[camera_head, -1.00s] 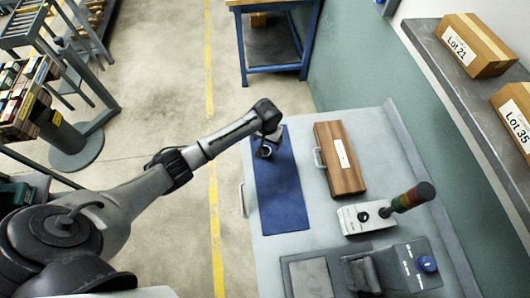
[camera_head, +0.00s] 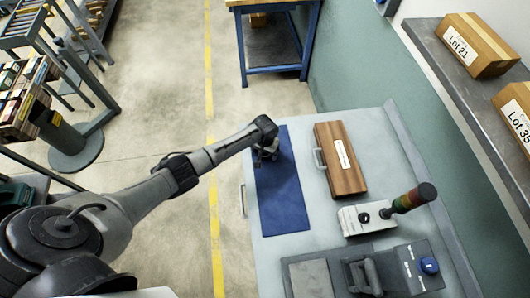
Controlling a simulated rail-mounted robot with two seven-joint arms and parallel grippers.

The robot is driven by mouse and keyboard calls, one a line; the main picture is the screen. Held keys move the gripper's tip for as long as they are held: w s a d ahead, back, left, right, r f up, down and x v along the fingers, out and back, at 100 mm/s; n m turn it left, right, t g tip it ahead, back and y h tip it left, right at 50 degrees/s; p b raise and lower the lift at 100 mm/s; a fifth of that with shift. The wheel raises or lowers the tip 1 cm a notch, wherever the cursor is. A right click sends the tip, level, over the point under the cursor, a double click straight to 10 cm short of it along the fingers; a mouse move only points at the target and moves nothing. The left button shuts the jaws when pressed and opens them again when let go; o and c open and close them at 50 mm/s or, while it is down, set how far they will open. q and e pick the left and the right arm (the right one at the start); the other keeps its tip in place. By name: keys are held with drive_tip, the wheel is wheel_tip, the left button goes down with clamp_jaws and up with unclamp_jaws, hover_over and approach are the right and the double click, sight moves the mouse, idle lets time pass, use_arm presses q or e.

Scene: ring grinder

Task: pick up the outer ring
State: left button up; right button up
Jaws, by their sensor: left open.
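My left gripper (camera_head: 265,154) is open and low over the upper end of the blue mat (camera_head: 281,200). The outer ring is hard to make out now. A small dark ring shape showed at that spot earlier, and the gripper now covers most or all of it. I cannot tell whether the fingers touch it or stand around it. My right gripper is not in view.
On the grey bench (camera_head: 330,220), a wooden case (camera_head: 341,171) with a handle stands right of the mat. The lower mat is clear.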

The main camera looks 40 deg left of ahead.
use_arm(q)
drive_tip(key=shift+c, duration=0.2)
drive_tip(key=c, duration=1)
drive_tip(key=shift+r, duration=0.1)
drive_tip(key=shift+c, duration=0.2)
